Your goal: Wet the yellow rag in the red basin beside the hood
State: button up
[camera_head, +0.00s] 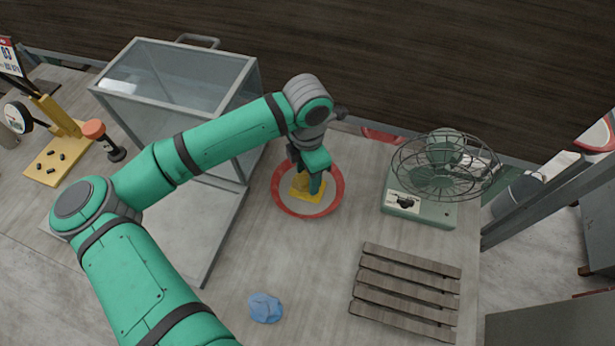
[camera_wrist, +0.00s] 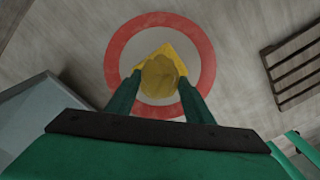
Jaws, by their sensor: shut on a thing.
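The yellow rag (camera_head: 307,190) is between the fingers of my gripper (camera_head: 313,182), over the red basin (camera_head: 277,197). In the wrist view my gripper (camera_wrist: 160,95) is shut on the rag (camera_wrist: 162,74), which bunches up between the two fingers. The red rim of the basin (camera_wrist: 207,62) rings the rag there, with a pale grey inside. I cannot tell whether the rag touches what is in the basin. The glass-sided hood (camera_head: 180,75) stands left of the basin, partly hidden behind my arm.
A green desk fan (camera_head: 440,170) stands right of the basin. A slatted wooden rack (camera_head: 407,290) lies at the front right and a crumpled blue cloth (camera_head: 265,308) at the front. A yellow stand (camera_head: 55,155) and an orange-topped tool (camera_head: 95,130) are at the far left.

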jog(key=shift+r, duration=2.35)
